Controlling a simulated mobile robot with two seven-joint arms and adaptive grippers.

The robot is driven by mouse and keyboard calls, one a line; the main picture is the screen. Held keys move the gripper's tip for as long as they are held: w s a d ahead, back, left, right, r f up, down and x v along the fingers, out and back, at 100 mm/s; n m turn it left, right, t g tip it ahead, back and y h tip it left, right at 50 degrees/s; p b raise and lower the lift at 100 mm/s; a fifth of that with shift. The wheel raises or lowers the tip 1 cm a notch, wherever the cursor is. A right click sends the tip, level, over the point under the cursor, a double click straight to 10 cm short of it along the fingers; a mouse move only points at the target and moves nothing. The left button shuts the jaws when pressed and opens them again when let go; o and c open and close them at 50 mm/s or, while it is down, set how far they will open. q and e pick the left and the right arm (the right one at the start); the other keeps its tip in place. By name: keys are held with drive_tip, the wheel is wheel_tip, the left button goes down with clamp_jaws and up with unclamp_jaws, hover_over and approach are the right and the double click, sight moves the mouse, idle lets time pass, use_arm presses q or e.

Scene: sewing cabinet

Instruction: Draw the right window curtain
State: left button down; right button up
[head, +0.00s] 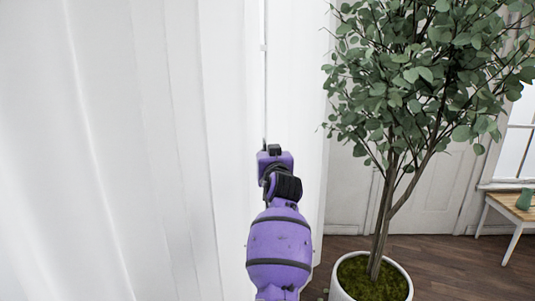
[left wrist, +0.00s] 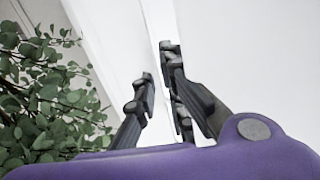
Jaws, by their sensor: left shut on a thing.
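The white curtain (head: 160,130) hangs in long folds over the left and middle of the head view. More white cloth (head: 298,110) hangs to the right of a thin upright pull rod (head: 264,80). My left gripper (head: 268,147) is at the lower visible end of the rod and shut on it, in front of the cloth. In the left wrist view my left gripper's dark fingers (left wrist: 160,80) stand on both sides of a narrow pale strip against the white cloth. The exact contact is hard to make out. My right gripper is not in view.
A potted tree (head: 400,75) stands close to the right of my left arm, its white pot (head: 398,285) on the wood floor (head: 440,262). A small table (head: 512,208) is at the far right. Its leaves also show in the left wrist view (left wrist: 50,110).

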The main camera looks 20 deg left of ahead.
use_arm(q)
drive_tip(key=shift+a+f, duration=0.1)
drive_tip(key=shift+f, duration=0.1)
drive_tip(key=c, duration=2.1)
unclamp_jaws()
drive_tip(key=o, duration=0.3)
drive_tip(key=shift+s+r, duration=0.15)
drive_tip(key=shift+s, duration=0.05)
drive_tip(key=v, duration=1.2)
